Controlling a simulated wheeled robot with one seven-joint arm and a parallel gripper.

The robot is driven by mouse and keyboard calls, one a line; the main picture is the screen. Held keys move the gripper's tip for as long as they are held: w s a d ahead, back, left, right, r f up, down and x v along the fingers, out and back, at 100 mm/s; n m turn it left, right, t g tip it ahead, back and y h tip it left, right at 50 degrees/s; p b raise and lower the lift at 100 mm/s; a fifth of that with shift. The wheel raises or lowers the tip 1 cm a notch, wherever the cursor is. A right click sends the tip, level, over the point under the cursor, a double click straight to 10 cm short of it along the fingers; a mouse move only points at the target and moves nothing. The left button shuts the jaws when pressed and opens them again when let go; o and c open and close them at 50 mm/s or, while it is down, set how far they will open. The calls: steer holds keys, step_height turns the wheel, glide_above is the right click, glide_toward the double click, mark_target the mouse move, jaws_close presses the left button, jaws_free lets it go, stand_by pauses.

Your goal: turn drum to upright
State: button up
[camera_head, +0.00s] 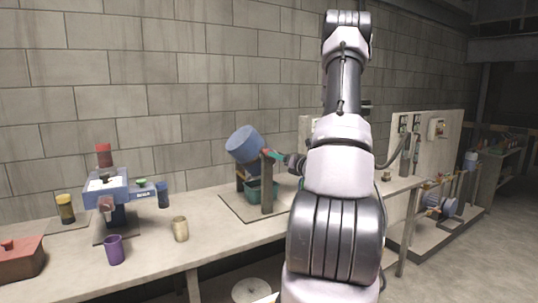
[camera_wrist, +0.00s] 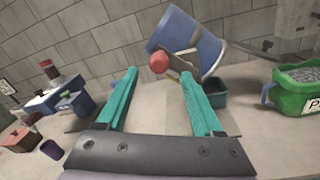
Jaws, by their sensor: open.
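A blue drum (camera_head: 243,143) sits tilted on a stand with dark posts (camera_head: 267,185) on the bench. The drum also shows large and tilted in the wrist view (camera_wrist: 205,48). A red ball knob (camera_wrist: 159,62) stands in front of the drum, seen between and just beyond my fingertips. My gripper (camera_wrist: 158,75) is open, its two teal fingers apart with nothing between them. In the head view my gripper (camera_head: 274,154) is close to the right side of the drum, partly hidden by my arm. Whether a finger touches the knob I cannot tell.
A teal bin (camera_head: 254,190) stands beneath the drum. A green labelled container (camera_wrist: 294,92) is at the right in the wrist view. A blue machine (camera_head: 107,190), a purple cup (camera_head: 114,249), a tan cup (camera_head: 180,229) and a red box (camera_head: 18,258) are on the left.

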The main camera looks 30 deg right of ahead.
steer(key=w, duration=0.7)
steer(key=shift+w+a, duration=0.1)
steer(key=shift+a, duration=0.3)
jaws_close()
stand_by(0.9)
